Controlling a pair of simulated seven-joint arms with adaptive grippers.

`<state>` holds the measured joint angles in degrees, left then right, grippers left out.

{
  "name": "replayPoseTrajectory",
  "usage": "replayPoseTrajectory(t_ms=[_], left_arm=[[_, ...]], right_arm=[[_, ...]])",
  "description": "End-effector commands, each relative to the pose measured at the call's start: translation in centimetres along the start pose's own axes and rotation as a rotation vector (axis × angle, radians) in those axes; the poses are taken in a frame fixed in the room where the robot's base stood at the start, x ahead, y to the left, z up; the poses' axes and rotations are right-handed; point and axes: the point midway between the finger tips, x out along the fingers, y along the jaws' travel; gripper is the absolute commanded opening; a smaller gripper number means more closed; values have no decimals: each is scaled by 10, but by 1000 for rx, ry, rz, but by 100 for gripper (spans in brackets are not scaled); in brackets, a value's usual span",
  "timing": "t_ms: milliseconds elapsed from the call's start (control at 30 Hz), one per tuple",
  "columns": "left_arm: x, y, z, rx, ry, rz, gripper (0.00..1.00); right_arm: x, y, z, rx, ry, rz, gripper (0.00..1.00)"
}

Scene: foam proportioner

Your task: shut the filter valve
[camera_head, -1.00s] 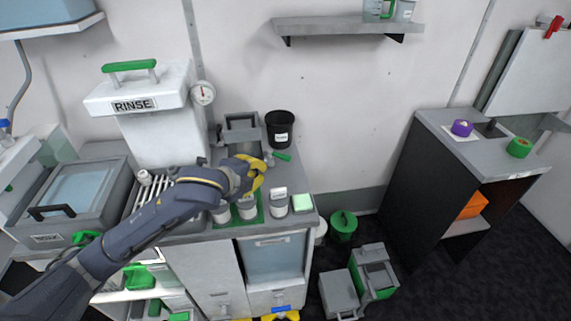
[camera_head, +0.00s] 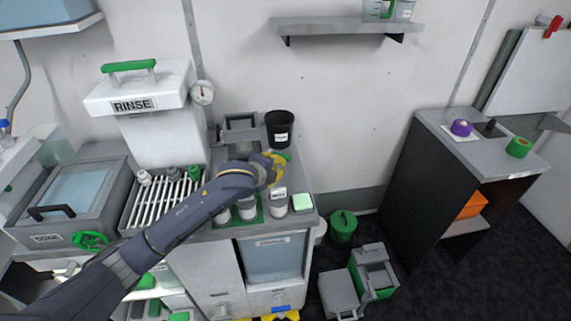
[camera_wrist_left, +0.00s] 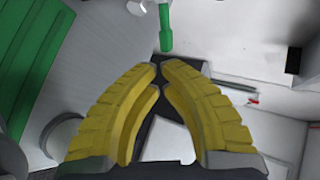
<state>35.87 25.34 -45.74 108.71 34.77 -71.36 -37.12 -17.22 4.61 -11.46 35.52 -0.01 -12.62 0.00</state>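The filter valve's green lever handle (camera_head: 286,156) shows just past my left gripper, beside the grey filter housing on the bench; the gripper hides most of the valve. In the left wrist view the green handle (camera_wrist_left: 165,28) points down toward my fingertips, just ahead of them and not between them. My left gripper (camera_head: 277,160) has yellow fingers, and in the left wrist view its tips (camera_wrist_left: 160,67) nearly meet with nothing visible between them. I cannot tell whether the fingers touch the handle. My right gripper is not in view.
A black cup (camera_head: 280,129) stands behind the valve. White-capped jars (camera_head: 279,203) and a pale green block (camera_head: 302,202) stand at the bench front. A white RINSE tank (camera_head: 150,115) and slatted rack (camera_head: 160,200) are to the left.

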Motion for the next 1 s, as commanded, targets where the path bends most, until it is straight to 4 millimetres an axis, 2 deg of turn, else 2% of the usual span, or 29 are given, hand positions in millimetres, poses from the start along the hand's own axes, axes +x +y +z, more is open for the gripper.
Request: replayPoseTrajectory(t_ms=[200,433,633,1000], left_arm=[[34,0,0,-1,0,1,0],[56,0,0,-1,0,0,0],[64,0,0,-1,0,0,0],[65,0,0,0,0,-1,0]], right_arm=[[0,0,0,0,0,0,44],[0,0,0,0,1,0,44],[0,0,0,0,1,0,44],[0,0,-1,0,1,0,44]])
